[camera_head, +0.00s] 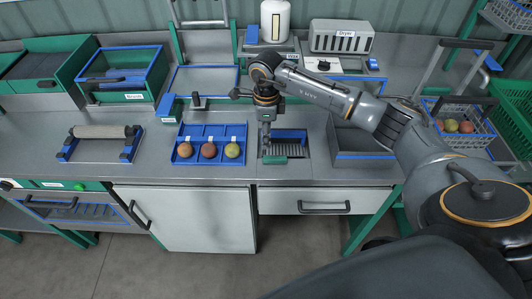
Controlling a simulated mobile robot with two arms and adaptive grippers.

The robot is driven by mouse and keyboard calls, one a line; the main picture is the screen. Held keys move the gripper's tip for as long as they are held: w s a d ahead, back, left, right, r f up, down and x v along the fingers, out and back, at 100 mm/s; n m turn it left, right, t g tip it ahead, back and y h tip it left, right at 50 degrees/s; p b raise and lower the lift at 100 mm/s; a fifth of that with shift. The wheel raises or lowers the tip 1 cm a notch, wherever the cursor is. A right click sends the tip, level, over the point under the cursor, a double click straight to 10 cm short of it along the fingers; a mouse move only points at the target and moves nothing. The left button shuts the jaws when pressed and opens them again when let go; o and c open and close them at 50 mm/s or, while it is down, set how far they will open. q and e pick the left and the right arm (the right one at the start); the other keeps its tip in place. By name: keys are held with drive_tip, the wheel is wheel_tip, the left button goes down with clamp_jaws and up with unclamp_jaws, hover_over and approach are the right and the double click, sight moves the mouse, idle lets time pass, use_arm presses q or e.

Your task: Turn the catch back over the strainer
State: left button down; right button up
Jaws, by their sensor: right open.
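The strainer (295,149) is a dark slatted grate set into the grey bench, with a blue strip along its back. A green bar (274,160), which looks like the catch, lies at the front left edge of the strainer. My right gripper (267,144) points down over the left part of the strainer, just behind the green bar. It is open and hides part of the grate. I cannot tell whether its fingertips touch the green bar. My left gripper is not in view.
A grey basin (360,157) is to the right. A roller on a blue stand (101,133) is farther left. A dryer (341,36) stands behind. The bench front edge is clear.

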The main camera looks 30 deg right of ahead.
sight(266, 158)
wheel_tip(266, 158, down, 10)
drive_tip(key=shift+r+p, duration=0.1)
drive_tip(key=shift+p, duration=1)
drive_tip(key=shift+c, duration=0.4)
clamp_jaws()
